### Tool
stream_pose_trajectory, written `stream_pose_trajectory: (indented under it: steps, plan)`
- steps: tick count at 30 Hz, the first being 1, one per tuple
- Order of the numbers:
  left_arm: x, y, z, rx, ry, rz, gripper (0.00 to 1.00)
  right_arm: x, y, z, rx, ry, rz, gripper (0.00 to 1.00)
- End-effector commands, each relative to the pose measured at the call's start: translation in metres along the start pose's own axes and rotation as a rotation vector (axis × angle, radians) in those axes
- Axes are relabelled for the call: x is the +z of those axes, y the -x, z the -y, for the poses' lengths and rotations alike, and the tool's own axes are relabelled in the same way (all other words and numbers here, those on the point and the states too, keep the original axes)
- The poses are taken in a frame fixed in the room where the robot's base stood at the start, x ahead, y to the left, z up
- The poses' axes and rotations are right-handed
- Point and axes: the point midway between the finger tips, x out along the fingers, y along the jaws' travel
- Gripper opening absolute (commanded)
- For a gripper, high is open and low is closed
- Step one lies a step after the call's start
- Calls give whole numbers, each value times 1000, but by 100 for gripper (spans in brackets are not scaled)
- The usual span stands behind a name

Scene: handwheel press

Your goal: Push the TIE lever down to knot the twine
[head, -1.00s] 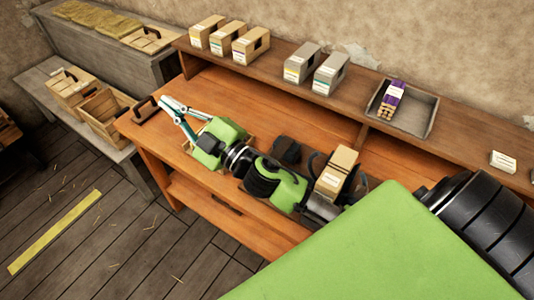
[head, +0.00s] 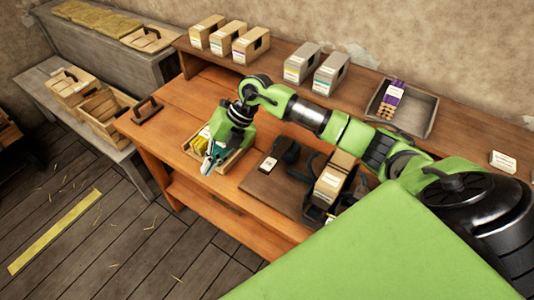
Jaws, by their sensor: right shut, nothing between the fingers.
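The press stands on a dark base board (head: 266,187) on the orange-brown workbench (head: 190,110). A tan block (head: 334,176) with a white label sits in it, with dark curved parts around it, partly hidden by my arm. A small white label (head: 268,164) lies on the board near a dark block (head: 290,151). I cannot tell which part is the TIE lever. My right gripper (head: 211,160) is shut and empty, pointing down over a shallow wooden tray (head: 231,163), left of the press. My left gripper is out of view.
Tan boxes (head: 250,45) and grey boxes (head: 330,74) stand on the back shelf. A grey tray (head: 416,112) there holds a purple-wrapped bundle (head: 393,98). A dark handle (head: 146,109) lies at the bench's left end. Wooden crates (head: 105,112) stand further left.

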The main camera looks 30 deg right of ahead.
Motion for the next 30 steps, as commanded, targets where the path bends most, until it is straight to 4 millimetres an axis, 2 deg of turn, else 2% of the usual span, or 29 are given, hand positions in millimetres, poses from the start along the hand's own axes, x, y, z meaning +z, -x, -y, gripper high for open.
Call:
stream_pose_trajectory:
  steps: [1, 6, 9, 12, 18, 30]
  plan:
    - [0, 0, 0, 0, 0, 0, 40, 11, 12, 22, -87, -19, 13, 0]
    - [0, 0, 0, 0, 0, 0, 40, 32, 50, 84, -340, -102, 41, 0]
    - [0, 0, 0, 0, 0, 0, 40, 39, 72, 110, -448, -151, 58, 0]
    - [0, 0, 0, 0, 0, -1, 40, 42, 89, 127, -522, -187, 68, 0]
    - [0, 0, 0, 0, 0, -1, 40, 44, 103, 141, -580, -220, 78, 0]
    - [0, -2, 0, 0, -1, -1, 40, 44, 101, 142, -580, -219, 77, 0]
